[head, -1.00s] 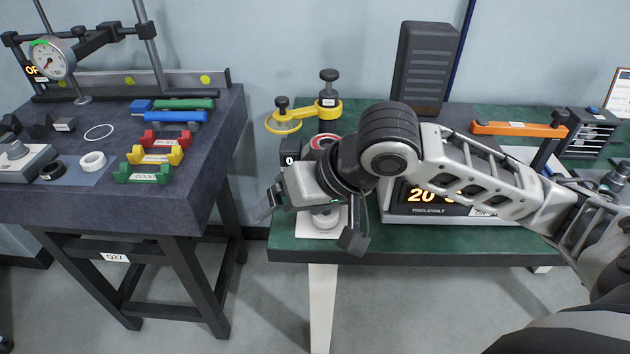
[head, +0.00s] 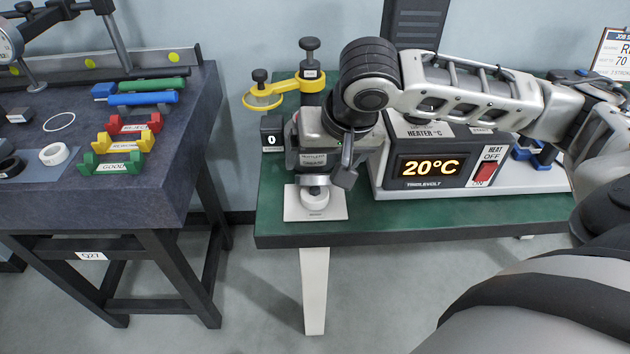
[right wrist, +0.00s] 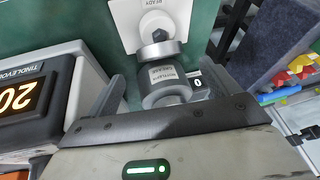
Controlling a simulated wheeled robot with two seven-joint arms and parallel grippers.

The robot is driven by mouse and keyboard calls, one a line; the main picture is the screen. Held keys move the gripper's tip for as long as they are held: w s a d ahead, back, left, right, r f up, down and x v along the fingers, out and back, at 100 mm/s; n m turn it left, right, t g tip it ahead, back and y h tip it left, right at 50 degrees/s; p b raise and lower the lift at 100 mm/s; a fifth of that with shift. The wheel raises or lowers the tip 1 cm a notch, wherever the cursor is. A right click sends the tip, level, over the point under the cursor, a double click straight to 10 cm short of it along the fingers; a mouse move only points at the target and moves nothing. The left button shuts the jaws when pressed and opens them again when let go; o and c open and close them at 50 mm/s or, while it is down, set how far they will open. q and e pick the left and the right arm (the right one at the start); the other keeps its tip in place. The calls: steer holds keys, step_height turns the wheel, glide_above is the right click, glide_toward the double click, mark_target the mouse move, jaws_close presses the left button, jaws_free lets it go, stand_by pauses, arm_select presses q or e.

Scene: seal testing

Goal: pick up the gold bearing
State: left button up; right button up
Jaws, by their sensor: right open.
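I cannot make out a gold-coloured bearing in either view. My right gripper (head: 318,172) hangs above the front left of the green bench, near a white plate (head: 330,212) with a pale round piece (head: 315,196) on it. In the right wrist view its jaws (right wrist: 163,78) are open. A silver labelled cylinder (right wrist: 166,86) with a wider metal ring (right wrist: 160,50) shows between the fingers, with space at both sides. The white plate (right wrist: 128,18) lies beyond. My left gripper is not in view.
A heater box (head: 430,170) reading 20°C stands to the right. A yellow arm fixture (head: 285,90) stands behind my right gripper. The dark left table (head: 100,195) holds a white ring (head: 54,154) and green, yellow and red cradles. A gap separates the tables.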

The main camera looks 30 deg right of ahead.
mark_target(315, 179)
steer(key=b+x, duration=0.1)
steer(key=x, duration=0.4)
steer(key=shift+a+f, duration=0.1)
steer(key=shift+f, duration=0.25)
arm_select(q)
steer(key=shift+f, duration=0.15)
arm_select(e)
steer(key=shift+c, duration=0.3)
steer(key=shift+w+r, duration=0.1)
steer(key=c, duration=1.3)
